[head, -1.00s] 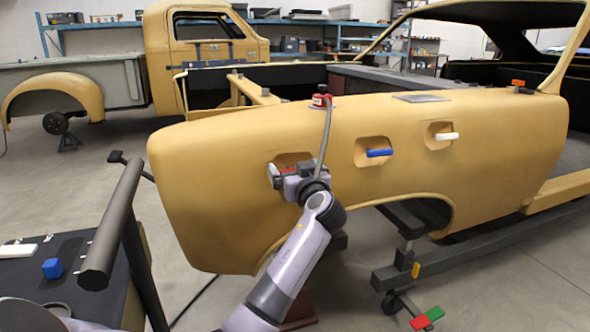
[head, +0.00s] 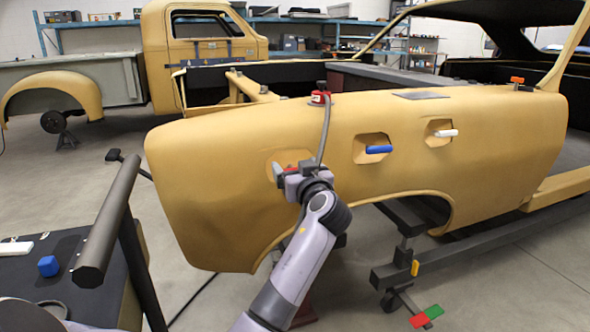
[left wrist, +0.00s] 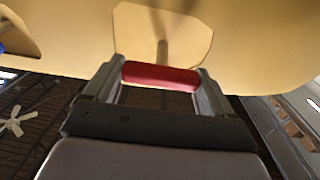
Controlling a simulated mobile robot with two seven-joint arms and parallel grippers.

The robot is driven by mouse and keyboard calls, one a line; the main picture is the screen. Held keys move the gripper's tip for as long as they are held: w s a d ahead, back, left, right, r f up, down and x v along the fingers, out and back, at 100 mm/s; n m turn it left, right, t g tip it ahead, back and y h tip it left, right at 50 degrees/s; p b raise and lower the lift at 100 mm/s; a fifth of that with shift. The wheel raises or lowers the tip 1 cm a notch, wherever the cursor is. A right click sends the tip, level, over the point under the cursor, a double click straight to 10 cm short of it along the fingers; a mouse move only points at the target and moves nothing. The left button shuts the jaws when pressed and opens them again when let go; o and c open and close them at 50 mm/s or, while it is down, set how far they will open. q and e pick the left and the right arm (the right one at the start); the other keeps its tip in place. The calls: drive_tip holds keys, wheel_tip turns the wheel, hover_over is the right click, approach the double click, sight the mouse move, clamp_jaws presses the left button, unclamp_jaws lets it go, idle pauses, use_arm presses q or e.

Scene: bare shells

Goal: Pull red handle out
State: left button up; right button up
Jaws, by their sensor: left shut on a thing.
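The red handle (left wrist: 160,76) sits between the two fingers of my left gripper (left wrist: 158,90) in the left wrist view, in front of a recessed pocket (left wrist: 165,25) in the yellow panel. A stem runs from the handle back into the pocket. In the head view my left gripper (head: 292,172) is at the leftmost pocket of the yellow car body (head: 220,190), shut on the handle. Only a little red of the handle (head: 291,168) shows there, and the gripper hides the rest. My right gripper is not in view.
A blue handle (head: 378,149) and a white handle (head: 446,133) sit in pockets to the right. A red device (head: 320,98) stands on the panel's top. A dark bar (head: 108,222) and a bench with a blue block (head: 48,266) are at lower left.

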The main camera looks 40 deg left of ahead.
use_arm(q)
drive_tip(key=shift+d+f, duration=0.15)
drive_tip(key=o, duration=1.3)
drive_tip(key=shift+c, duration=0.2)
drive_tip(key=shift+o, duration=0.3)
drive_tip(key=shift+s+d, duration=0.1)
drive_tip(key=v, duration=0.7)
